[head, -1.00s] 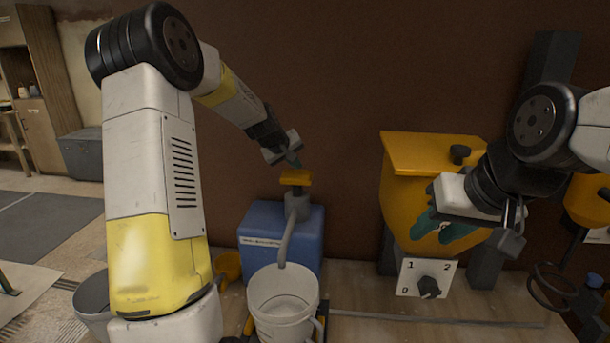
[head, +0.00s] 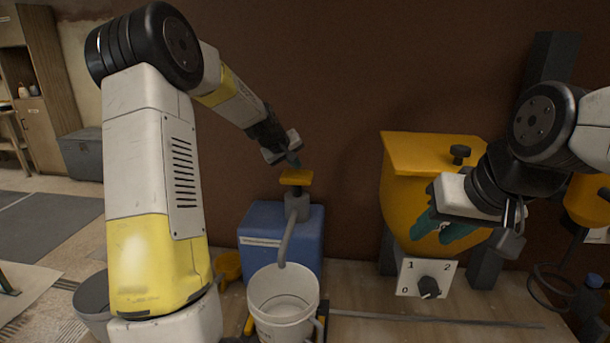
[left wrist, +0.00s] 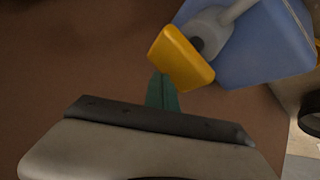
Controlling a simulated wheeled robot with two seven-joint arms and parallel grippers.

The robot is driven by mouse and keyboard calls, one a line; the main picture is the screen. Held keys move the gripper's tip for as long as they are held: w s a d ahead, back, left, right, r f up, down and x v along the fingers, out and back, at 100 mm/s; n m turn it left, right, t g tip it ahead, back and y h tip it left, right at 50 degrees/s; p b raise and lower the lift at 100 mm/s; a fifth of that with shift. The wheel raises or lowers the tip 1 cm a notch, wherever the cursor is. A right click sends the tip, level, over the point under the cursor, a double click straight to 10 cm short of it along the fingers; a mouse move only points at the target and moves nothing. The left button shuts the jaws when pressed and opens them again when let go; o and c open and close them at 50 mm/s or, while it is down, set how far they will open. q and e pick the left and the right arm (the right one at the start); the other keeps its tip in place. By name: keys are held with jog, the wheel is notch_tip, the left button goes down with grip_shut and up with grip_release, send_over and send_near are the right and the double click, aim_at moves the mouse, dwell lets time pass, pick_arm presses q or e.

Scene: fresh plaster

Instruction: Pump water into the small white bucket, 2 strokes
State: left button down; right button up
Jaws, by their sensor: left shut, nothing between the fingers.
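The small white bucket (head: 283,305) stands upright on the bench, under the grey spout (head: 288,240) of the pump. The pump is a blue tank (head: 258,237) with a yellow-orange push cap (head: 296,177) on top; the cap also shows in the left wrist view (left wrist: 181,59). My left gripper (head: 295,161) is shut and empty, its green fingertips just above the cap. In the left wrist view the fingertips (left wrist: 162,92) overlap the cap's edge; I cannot tell whether they touch. My right gripper (head: 440,225) is in front of the yellow hopper, its green fingers apart. The bucket looks empty of visible water.
The yellow hopper (head: 400,190) stands right of the pump, with a dial panel (head: 412,279) marked 0, 1, 2 below it. A long grey rod (head: 430,318) lies on the bench. A grey bucket (head: 92,302) is at the lower left, behind my left arm.

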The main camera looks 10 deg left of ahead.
aim_at(294, 177)
dwell(0.7)
pick_arm(q)
jog(key=shift+f, duration=0.4)
jog(key=shift+s+f, duration=0.1)
jog(key=shift+f, duration=2.35)
dwell(1.5)
dwell(0.4)
jog(key=shift+r, duration=2.85)
jog(key=shift+r, duration=0.1)
jog(key=shift+r, duration=2.4)
